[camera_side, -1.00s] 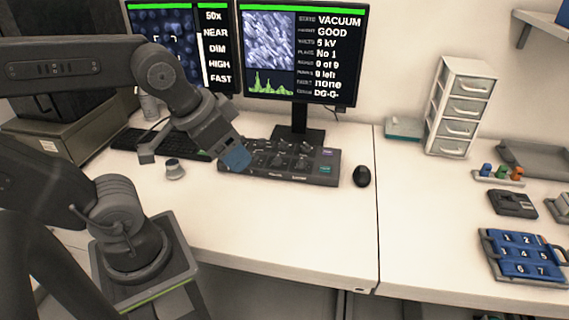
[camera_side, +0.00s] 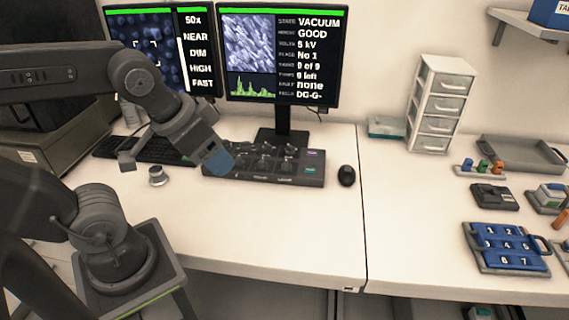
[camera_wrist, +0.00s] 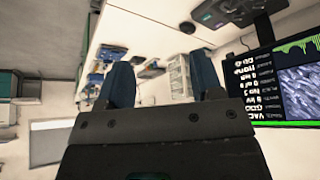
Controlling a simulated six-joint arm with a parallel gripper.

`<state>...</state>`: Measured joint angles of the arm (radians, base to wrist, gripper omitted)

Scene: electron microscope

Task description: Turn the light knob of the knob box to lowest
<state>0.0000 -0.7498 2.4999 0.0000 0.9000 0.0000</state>
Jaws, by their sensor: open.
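The knob box (camera_side: 308,170) is a low dark grey panel with several dark knobs on top, on the white desk below the monitors. I cannot tell which knob is the light knob. My gripper (camera_side: 219,160) has blue fingers and hangs at the left end of the box, hiding part of it. Whether it touches the box is unclear. In the wrist view the two blue fingers (camera_wrist: 160,62) stand well apart with nothing between them. Part of the knob box (camera_wrist: 225,12) shows at the upper right there. The left monitor (camera_side: 195,52) reads DIM among its lines.
A keyboard (camera_side: 150,147) lies behind my gripper and a small silver-topped knob-like piece (camera_side: 157,177) stands to its left. A black mouse (camera_side: 346,175) is right of the box. The front of the desk is clear. Drawers, a tray and a blue numbered holder (camera_side: 505,249) sit far right.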

